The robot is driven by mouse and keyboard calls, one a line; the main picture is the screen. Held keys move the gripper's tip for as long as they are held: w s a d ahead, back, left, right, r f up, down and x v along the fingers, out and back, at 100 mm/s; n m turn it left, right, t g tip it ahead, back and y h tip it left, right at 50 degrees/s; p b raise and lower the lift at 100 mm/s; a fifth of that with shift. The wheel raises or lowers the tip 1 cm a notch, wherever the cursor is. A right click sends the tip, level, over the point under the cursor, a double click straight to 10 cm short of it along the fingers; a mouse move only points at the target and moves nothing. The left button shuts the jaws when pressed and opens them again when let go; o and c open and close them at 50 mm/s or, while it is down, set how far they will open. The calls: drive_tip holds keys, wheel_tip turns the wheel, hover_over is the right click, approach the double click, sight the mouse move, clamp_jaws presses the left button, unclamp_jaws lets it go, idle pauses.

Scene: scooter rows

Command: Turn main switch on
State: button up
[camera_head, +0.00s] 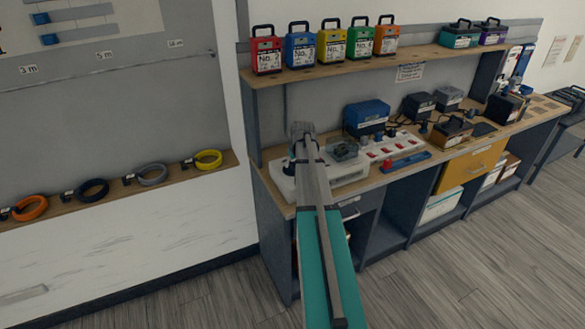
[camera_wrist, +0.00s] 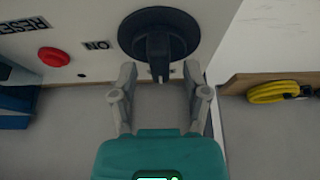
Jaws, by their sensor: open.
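The main switch (camera_wrist: 150,30), a black round rotary knob with a raised grip bar, is at the top middle of the wrist view on a pale panel (camera_wrist: 95,18). The bar points down in that picture. An upside-down ON label (camera_wrist: 97,45) is left of the knob. My gripper (camera_wrist: 159,75) is open, one finger on each side of the bar's lower end; I cannot tell whether either touches it. In the head view my arm hides the switch, and the pale unit (camera_head: 347,172) shows at the left end of the bench.
A red button (camera_wrist: 53,56) and a RESET label (camera_wrist: 25,28) are farther left on the panel. A blue box (camera_head: 366,116) and a white power strip (camera_head: 388,146) are right of the unit. A shelf (camera_head: 340,66) with coloured boxes runs above. The floor (camera_head: 450,255) in front is clear.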

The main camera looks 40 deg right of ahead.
drive_tip(key=shift+w+f, duration=0.15)
drive_tip(key=shift+f, duration=0.2)
